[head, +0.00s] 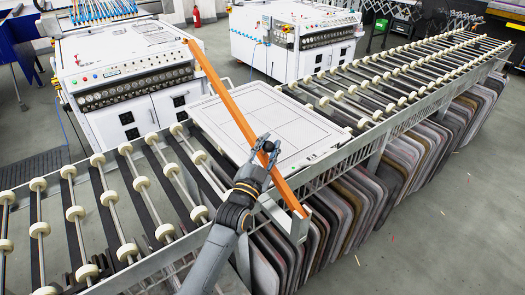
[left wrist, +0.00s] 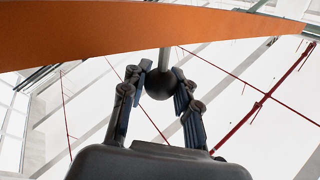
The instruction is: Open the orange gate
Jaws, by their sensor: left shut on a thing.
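The orange gate (head: 232,105) is a long flat bar. In the head view it slants across the conveyor, over a white panel (head: 215,117), from beside the left machine to the near rail. My left gripper (head: 267,149) is at the bar, nearer its front end. In the left wrist view the gate (left wrist: 110,40) fills the top. There my left gripper (left wrist: 160,82) is shut on a dark round knob (left wrist: 159,86) on a grey stem, with a finger on each side. My right gripper is not in view.
Roller conveyor sections (head: 140,183) lie on both sides of the panel. White machines (head: 130,75) stand behind the conveyor. Several grey boards (head: 350,210) stand upright under it. The floor (head: 450,230) at the right front is clear apart from small scraps.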

